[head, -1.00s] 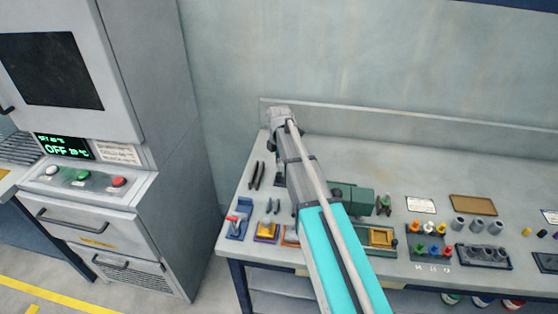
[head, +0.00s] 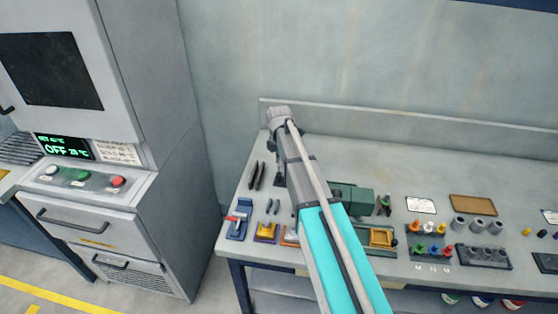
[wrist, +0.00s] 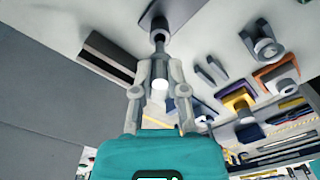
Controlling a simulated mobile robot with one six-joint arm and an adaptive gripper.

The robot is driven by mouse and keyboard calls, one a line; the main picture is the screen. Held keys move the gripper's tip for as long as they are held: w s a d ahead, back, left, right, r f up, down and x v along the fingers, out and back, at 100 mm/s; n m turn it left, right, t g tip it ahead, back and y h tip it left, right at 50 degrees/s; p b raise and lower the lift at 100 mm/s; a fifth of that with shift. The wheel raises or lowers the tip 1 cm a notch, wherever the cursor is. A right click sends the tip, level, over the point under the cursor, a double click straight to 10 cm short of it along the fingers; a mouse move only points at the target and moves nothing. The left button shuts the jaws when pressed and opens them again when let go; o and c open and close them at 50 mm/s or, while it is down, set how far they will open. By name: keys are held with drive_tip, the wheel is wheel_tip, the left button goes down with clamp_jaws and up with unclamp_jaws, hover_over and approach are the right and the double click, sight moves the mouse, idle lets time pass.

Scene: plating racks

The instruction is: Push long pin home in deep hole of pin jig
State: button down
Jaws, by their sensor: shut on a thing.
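In the wrist view my gripper (wrist: 159,52) is shut, its fingertips close together at a grey round collar (wrist: 160,36) on a dark plate, which looks like the pin jig (wrist: 178,10). The long pin is mostly hidden between the fingers; a pale round end (wrist: 159,86) shows between the finger links. How deep the pin sits in the hole cannot be seen. In the head view my arm hides most of the gripper and jig, at the bench's left back.
Long dark bars (wrist: 107,58) lie left of the gripper. A yellow fixture (wrist: 238,101) and an orange one (wrist: 277,72) stand to the right. In the head view, a green machine (head: 352,198) stands right of my arm. The bench's back right (head: 400,165) is clear.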

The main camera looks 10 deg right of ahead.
sight(279, 171)
drive_tip(key=shift+f+b, duration=2.25)
idle(0.8)
drive_tip(key=c, duration=0.6)
unclamp_jaws()
drive_tip(key=shift+r, duration=0.15)
wheel_tip(279, 171, up, 10)
drive_tip(key=p, duration=1)
drive_tip(key=shift+r+p, duration=0.15)
drive_tip(key=shift+p, duration=0.2)
drive_tip(key=s+a, duration=0.2)
drive_tip(key=s, duration=0.2)
drive_tip(key=s+a+r+p, duration=0.1)
drive_tip(key=s+a, duration=0.2)
drive_tip(key=s, duration=0.2)
drive_tip(key=s+a, duration=0.2)
drive_tip(key=s, duration=0.2)
drive_tip(key=shift+s+a+r, duration=0.15)
drive_tip(key=shift+s+r, duration=0.05)
drive_tip(key=shift+r, duration=0.05)
